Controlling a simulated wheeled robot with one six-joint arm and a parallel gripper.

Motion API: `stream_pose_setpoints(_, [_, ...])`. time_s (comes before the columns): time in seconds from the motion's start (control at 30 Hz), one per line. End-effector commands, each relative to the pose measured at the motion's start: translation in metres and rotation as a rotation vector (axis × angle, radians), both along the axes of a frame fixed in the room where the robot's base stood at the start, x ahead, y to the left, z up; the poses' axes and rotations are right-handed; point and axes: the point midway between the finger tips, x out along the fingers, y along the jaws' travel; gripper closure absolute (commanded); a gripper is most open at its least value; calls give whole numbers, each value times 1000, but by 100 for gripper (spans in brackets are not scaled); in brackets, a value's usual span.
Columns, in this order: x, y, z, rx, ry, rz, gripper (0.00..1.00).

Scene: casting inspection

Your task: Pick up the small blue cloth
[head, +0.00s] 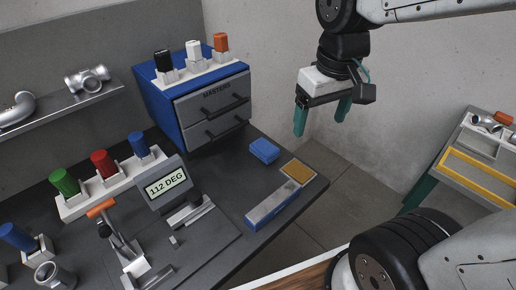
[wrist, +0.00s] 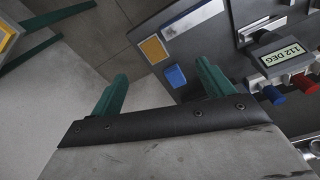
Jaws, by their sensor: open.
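The small blue cloth (head: 265,151) lies folded on the dark bench top, near the bench's back right edge, in front of the blue drawer cabinet. In the wrist view the cloth (wrist: 175,76) shows as a small blue block just left of one finger. My gripper (head: 322,118) hangs to the right of the cloth and above it, with its two green fingers pointing down. The fingers also show in the wrist view (wrist: 163,90), spread apart with nothing between them. My gripper is open and empty.
The cabinet (head: 205,97) carries black, white and orange pieces. Green, red and blue cylinders stand in a rack (head: 115,184). Another bench (head: 482,165) stands right.

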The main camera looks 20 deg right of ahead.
Motion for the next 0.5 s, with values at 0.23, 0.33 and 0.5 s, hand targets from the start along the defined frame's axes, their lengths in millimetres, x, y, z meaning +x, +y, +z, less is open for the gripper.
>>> stream_pose_setpoints(0.23, [97, 18, -58, -6, 48, 142, 20])
stream_pose_setpoints(0.33, [130, 23, -89, -8, 60, 191, 20])
stream_pose_setpoints(0.5, [170, 30, -140, -10, 77, 256, 20])
